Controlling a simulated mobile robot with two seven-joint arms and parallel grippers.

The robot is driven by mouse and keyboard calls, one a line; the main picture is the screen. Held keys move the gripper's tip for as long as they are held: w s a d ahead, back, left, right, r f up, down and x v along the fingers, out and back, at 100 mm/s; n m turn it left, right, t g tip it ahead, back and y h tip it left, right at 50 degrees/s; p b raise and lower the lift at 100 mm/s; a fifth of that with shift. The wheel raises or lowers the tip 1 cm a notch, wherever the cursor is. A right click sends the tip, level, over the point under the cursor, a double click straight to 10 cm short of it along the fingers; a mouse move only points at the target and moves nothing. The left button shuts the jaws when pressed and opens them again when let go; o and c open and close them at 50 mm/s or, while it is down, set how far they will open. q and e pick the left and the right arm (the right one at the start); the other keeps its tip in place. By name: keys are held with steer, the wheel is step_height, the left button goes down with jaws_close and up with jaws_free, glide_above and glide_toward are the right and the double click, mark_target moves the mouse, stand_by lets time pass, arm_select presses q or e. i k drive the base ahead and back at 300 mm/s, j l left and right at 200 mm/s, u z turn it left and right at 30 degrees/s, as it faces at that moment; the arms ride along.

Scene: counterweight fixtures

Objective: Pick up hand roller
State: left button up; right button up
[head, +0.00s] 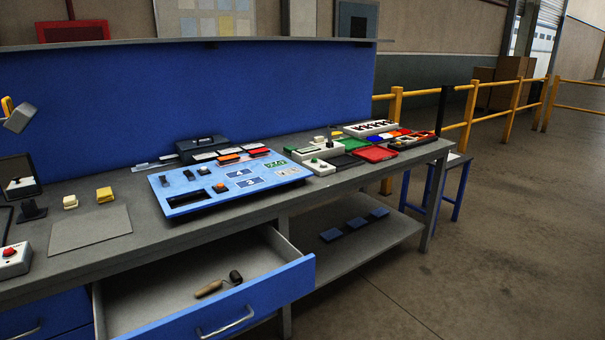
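The hand roller (218,285) lies in an open drawer (136,304) below the workbench. It has a tan-brown handle at its left end and a dark roller head at its right end. It rests on the drawer floor near the blue front panel, with nothing touching it that I can see. Neither of my grippers shows in the head view.
The grey workbench (92,262) overhangs the drawer's back. A blue panel (228,184) with parts stands on it, with coloured trays (374,153) to the right. A red-button box (14,260) is at far left. A lower shelf (345,250) is right of the drawer.

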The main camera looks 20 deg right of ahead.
mark_target(237, 279)
steer(key=i+l, duration=0.4)
steer(key=i+l+u, duration=0.1)
steer(key=i+l, duration=0.3)
steer(key=l, duration=0.2)
